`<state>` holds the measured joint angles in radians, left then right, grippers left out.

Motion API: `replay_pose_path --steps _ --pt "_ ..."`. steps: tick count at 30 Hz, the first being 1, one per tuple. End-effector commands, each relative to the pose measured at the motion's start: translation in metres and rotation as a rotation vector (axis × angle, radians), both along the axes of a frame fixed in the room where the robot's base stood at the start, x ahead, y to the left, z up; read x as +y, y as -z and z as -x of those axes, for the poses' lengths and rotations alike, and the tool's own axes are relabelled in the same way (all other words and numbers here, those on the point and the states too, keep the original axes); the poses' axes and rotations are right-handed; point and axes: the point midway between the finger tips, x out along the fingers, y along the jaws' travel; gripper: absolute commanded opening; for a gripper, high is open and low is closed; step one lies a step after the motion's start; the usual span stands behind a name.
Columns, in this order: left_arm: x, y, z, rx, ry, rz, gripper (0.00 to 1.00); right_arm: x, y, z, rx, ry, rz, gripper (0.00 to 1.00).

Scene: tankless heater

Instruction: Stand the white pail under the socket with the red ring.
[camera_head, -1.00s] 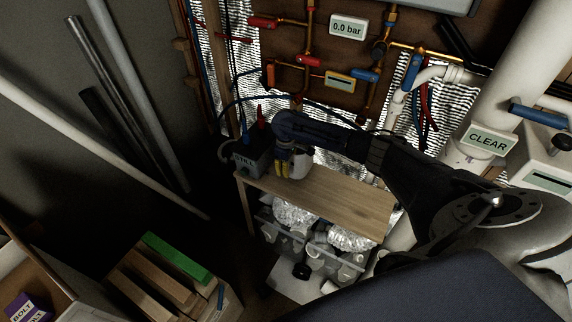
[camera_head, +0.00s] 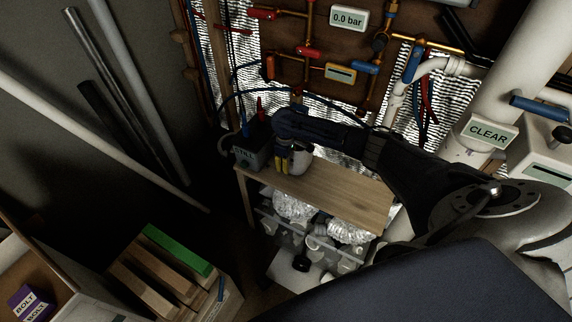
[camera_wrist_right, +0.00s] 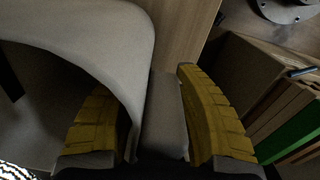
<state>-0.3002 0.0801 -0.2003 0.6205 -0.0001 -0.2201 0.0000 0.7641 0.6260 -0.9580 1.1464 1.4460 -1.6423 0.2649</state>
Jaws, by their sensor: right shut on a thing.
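The white pail (camera_head: 300,161) is at the left end of the wooden shelf in the head view, partly hidden by my right arm. My right gripper (camera_head: 282,165) points down there, with its yellow finger pads shut on the pail. In the right wrist view the pail (camera_wrist_right: 85,22) fills the left side, and its wall runs between the two yellow pads of my right gripper (camera_wrist_right: 160,115). Whether the pail touches the shelf is hard to tell. I cannot make out a socket with a red ring. My left gripper is not in view.
A dark grey box (camera_head: 250,152) with cables stands just left of the pail. The wooden shelf (camera_head: 340,195) is bare to the right. Copper pipes and a gauge (camera_head: 348,18) are on the board behind. A clear bin (camera_head: 310,240) is below the shelf.

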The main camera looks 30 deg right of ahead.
Motion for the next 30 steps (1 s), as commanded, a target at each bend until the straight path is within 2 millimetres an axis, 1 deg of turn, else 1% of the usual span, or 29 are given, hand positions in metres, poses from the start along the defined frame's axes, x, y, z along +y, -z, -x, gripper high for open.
replay_pose_path --steps 23,24,30 --pt "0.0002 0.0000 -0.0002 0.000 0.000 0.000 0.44 0.0005 0.0088 -0.0005 0.000 0.000 -0.001 0.00" --pt "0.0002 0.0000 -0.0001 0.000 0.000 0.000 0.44 0.0004 0.0088 -0.0005 0.000 0.000 -0.001 0.35" --pt "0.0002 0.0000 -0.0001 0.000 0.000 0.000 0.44 0.0002 0.0089 -0.0004 -0.001 0.000 -0.001 0.58"
